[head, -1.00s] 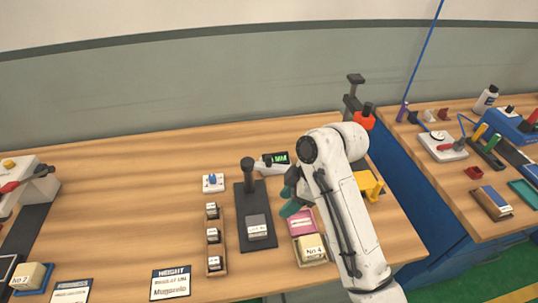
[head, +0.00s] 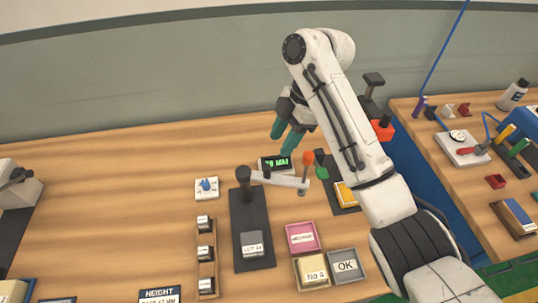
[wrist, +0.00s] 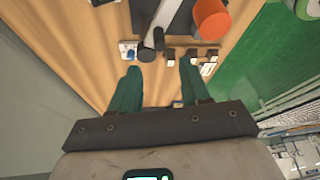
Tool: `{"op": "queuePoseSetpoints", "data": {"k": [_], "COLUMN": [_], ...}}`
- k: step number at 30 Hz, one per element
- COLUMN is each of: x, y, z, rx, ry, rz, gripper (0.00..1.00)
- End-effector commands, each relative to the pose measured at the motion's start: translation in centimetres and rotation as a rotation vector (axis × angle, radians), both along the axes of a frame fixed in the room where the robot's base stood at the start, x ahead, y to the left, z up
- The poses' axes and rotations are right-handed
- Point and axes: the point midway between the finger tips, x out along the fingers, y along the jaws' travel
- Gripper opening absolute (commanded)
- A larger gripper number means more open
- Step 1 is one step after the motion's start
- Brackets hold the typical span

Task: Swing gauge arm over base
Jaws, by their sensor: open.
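The gauge has a dark base plate (head: 249,262) with a black post (head: 244,185) at its back end. Its grey gauge arm (head: 288,181) points right from the post, out beside the base. An orange knob (head: 308,158) stands near the arm's free end. A grey block (head: 252,243) lies on the base. My gripper (head: 285,137) is open and empty, with green fingers, above and behind the gauge arm. The wrist view shows the spread fingers (wrist: 160,82), with the gauge arm (wrist: 155,30) and orange knob (wrist: 212,18) beyond them.
A display (head: 276,164) stands behind the gauge arm. A blue-knobbed white box (head: 206,188) and a wooden block rack (head: 206,283) are left of the base. A pink tray (head: 302,237), No 4 block (head: 311,272) and OK tray (head: 345,265) are right. The left bench is mostly clear.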

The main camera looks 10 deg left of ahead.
Motion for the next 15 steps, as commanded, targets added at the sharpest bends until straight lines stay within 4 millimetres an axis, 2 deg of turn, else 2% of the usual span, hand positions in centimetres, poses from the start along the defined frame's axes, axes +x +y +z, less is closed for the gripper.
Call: {"op": "queuePoseSetpoints", "data": {"k": [5, 15], "x": [-0.4, -1.6], "y": [0.6, 2.5], "z": [-1.5, -6.9], "rx": [-0.001, -0.002], "ry": [0.004, 0.004], "rz": [0.002, 0.001], "gripper": [0.46, 0.46]}}
